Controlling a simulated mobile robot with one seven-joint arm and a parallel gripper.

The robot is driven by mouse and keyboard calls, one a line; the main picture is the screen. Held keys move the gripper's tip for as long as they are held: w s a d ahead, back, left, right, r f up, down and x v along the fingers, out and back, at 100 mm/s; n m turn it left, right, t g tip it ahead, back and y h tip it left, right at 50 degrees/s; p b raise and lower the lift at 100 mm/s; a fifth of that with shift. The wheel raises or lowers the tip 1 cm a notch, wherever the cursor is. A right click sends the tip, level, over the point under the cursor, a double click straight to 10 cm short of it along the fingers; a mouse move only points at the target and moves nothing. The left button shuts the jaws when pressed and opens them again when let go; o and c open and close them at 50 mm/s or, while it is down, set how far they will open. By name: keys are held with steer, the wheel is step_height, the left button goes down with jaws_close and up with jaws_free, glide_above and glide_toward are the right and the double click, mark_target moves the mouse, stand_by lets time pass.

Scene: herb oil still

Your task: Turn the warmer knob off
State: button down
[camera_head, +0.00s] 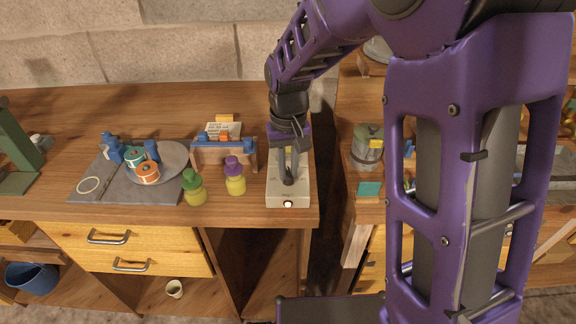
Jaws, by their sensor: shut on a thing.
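The warmer (290,203) is a pale, long box at the right end of the wooden bench, with a small lit white spot on its front face. My gripper (288,176) reaches down over the top of the warmer, its dark fingers shut on the knob. The knob itself is mostly hidden by the fingers, so its turned position cannot be told.
Two bottles, one with a green cap (194,188) and one with a purple cap (235,177), stand left of the warmer. A wooden rack (224,155) is behind them. A grey plate (173,160) holds spools farther left. A gap separates this bench from the right one.

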mark_target(289, 172)
steer(key=n+p, duration=0.1)
steer(key=n, duration=0.5)
steer(key=shift+d+r+p, duration=0.1)
steer(key=shift+p, duration=0.2)
steer(key=n+p, duration=0.2)
steer(key=n, duration=0.4)
steer(key=shift+w, duration=0.1)
stand_by(0.3)
steer(key=c, duration=0.8)
jaws_free()
steer(key=shift+c, duration=0.2)
step_height(289, 172, up, 17)
steer(key=shift+r, duration=0.1)
